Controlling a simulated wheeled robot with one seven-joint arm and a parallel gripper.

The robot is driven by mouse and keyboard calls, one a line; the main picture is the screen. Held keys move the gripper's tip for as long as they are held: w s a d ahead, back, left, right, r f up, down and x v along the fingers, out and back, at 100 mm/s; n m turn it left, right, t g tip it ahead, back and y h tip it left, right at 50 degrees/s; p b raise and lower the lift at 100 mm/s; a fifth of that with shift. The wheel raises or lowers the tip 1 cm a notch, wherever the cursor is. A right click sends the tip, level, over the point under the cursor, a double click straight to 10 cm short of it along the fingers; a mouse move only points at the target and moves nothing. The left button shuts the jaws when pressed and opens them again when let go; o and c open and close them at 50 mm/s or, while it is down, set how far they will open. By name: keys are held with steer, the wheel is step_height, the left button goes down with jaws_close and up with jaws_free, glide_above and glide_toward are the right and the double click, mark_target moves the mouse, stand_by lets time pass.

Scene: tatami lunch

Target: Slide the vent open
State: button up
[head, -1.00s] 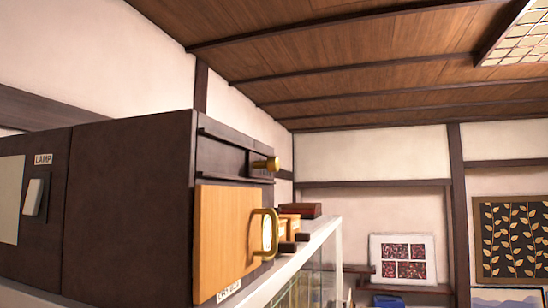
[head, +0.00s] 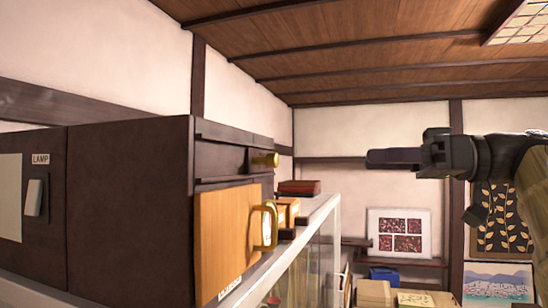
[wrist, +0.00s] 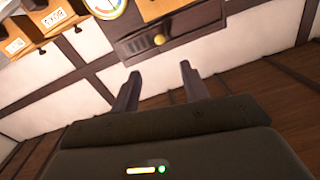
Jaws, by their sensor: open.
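The vent is a dark sliding panel (head: 222,160) in a rail on the upper front of a dark cabinet, with a brass knob (head: 265,160) at its right end. In the wrist view, the dark vent panel (wrist: 190,25) and its round brass knob (wrist: 160,39) lie beyond the fingers, near the top. My gripper (head: 395,160) is at right in the head view, at about knob height and apart from it. Its two fingers (wrist: 157,85) are spread with nothing between them. I cannot tell how far the panel is slid along its rail.
Below the vent is a light wooden door (head: 226,232) with a brass handle (head: 268,226). A lamp switch (head: 33,197) is on the cabinet's left side. Small wooden boxes (head: 288,210) stand beside the cabinet on a pale-edged glass case (head: 312,215). Space between gripper and knob looks clear.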

mark_target(274, 161)
steer(key=shift+w+a, duration=0.1)
steer(key=p+x, duration=0.6)
steer(key=x, duration=1.1)
steer(key=shift+a, duration=0.15)
steer(key=shift+c, duration=0.3)
jaws_close()
